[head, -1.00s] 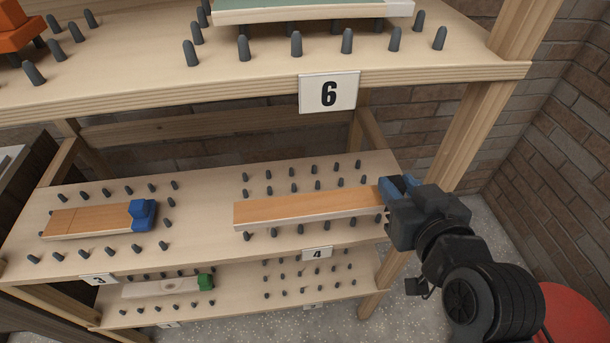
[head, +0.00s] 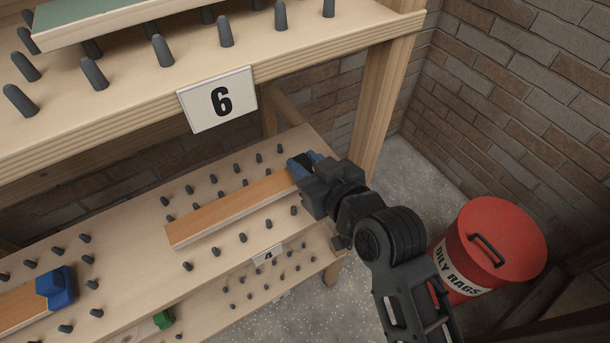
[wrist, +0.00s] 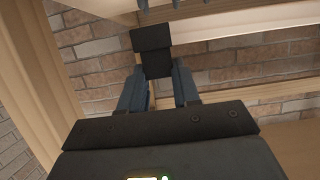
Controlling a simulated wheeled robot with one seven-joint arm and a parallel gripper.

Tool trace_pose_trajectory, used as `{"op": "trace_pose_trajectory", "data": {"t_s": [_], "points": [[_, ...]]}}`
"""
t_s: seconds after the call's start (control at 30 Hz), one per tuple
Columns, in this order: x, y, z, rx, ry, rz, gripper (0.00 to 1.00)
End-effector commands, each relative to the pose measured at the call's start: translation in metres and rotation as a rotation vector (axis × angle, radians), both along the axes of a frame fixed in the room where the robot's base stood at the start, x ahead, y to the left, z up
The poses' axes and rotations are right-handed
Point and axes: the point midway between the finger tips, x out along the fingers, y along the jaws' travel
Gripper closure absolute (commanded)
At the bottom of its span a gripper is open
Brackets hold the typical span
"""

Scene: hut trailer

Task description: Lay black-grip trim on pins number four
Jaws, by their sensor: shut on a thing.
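The trim is a long wooden strip (head: 232,208) with an orange-brown top and pale edge. It lies along the pins (head: 243,238) of the shelf section marked by the number 4 sign (head: 268,254). My gripper (head: 303,164) is at its right end, shut on the black grip, which the fingers mostly hide in the head view. In the wrist view the black grip (wrist: 152,52) sits between the two blue-grey fingers. I cannot tell whether the strip rests on the pins or hovers just above them.
A blue-grip trim (head: 55,287) lies on pins to the left. A wooden post (head: 372,110) stands just behind my gripper. A red oily-rags bin (head: 497,245) stands on the floor at right.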

Motion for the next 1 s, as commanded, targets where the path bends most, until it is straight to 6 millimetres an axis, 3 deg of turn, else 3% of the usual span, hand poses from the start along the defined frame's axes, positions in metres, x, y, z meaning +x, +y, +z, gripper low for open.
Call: {"op": "trace_pose_trajectory", "data": {"t_s": [0.3,0.63,0.67,0.9,1.0], "points": [[-0.001,0.0,-0.036,-0.001,0.002,0.001,1.0],[0.0,0.0,-0.04,0.0,0.0,0.0,1.0],[0.0,0.0,-0.04,-0.001,0.001,0.0,0.68],[0.0,0.0,-0.039,-0.001,0.001,0.0,0.45],[0.0,0.0,-0.039,-0.001,0.001,0.0,0.43]]}}
